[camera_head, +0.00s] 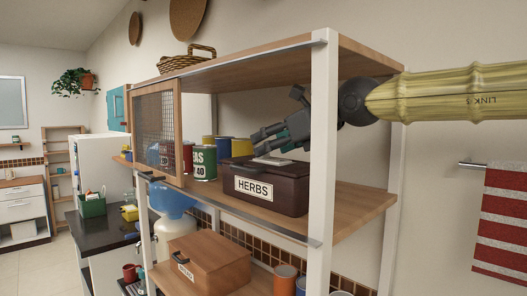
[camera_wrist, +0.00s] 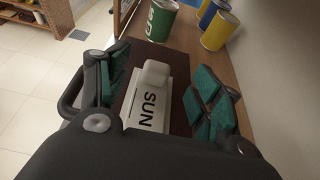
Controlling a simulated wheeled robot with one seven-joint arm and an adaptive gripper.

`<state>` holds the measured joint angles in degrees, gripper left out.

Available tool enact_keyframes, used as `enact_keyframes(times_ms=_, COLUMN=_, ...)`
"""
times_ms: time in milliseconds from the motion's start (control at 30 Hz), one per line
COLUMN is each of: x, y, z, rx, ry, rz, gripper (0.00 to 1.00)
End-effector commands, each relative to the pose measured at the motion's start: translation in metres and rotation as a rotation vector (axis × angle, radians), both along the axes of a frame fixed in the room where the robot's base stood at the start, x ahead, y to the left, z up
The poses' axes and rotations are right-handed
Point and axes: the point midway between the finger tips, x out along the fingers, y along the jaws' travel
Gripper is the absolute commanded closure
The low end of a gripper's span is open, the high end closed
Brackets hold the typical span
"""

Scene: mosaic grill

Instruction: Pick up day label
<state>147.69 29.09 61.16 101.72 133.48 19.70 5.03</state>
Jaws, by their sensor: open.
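The day label, a small white block reading SUN (camera_wrist: 146,106), lies on top of a dark brown box marked HERBS (camera_head: 271,189) on the upper shelf. In the head view the label (camera_head: 271,161) shows as a thin pale piece on the box lid. My gripper (camera_head: 259,140) reaches in from the right, just above the lid. In the wrist view its green-padded fingers (camera_wrist: 163,95) are open, one on each side of the label, with gaps between them and it. The lid (camera_wrist: 180,73) shows dark around the label.
Several cans, including a green one (camera_head: 204,163), stand behind and left of the box. A wood-framed mesh door (camera_head: 157,130) is at the shelf's left. A white post (camera_head: 323,140) stands in front of my arm. A wooden box (camera_head: 205,262) sits on the shelf below.

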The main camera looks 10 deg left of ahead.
Motion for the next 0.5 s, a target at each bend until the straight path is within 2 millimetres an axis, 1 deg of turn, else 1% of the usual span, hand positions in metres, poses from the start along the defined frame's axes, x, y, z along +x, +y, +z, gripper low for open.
enact_keyframes(times_ms=100, x=0.007, y=0.012, z=-0.004, rx=-0.001, ry=0.001, rz=0.001, gripper=0.35)
enact_keyframes(times_ms=200, x=0.011, y=0.017, z=-0.007, rx=-0.001, ry=0.001, rz=0.0, gripper=0.35)
enact_keyframes(times_ms=500, x=0.014, y=0.02, z=-0.011, rx=0.0, ry=0.0, rz=0.0, gripper=0.35)
